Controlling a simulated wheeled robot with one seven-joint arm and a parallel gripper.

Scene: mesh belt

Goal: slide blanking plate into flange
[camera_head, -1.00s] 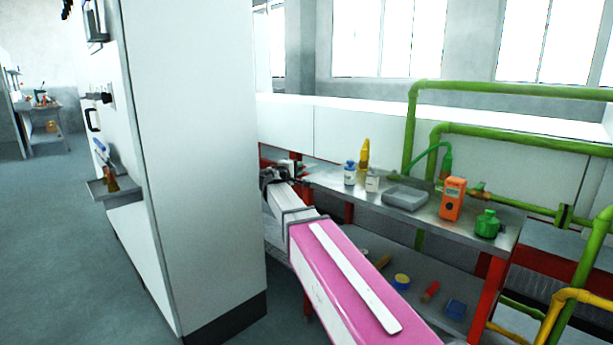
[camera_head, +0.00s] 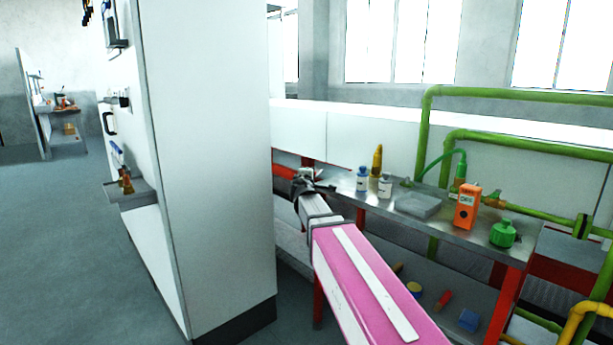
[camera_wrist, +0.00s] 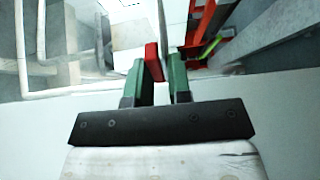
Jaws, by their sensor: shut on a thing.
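My gripper (camera_wrist: 160,88) shows in the wrist view with two green fingers a short way apart. Between their tips is a red piece (camera_wrist: 152,62), with a thin grey plate (camera_wrist: 163,25) seen nearly edge-on beyond it. I take this to be the blanking plate, held in the jaws. In the head view my gripper (camera_head: 305,180) is small and dark at the far end of the pink and white arm, by the left end of the metal bench. The plate cannot be made out there. I cannot clearly identify the flange in either view.
A tall white cabinet (camera_head: 205,160) stands close left of my arm. The metal bench (camera_head: 345,188) holds bottles, a grey tray (camera_head: 418,206), an orange meter (camera_head: 467,207) and a green container (camera_head: 503,233). Green pipes (camera_head: 530,145) run behind it. Open floor (camera_head: 60,250) lies at far left.

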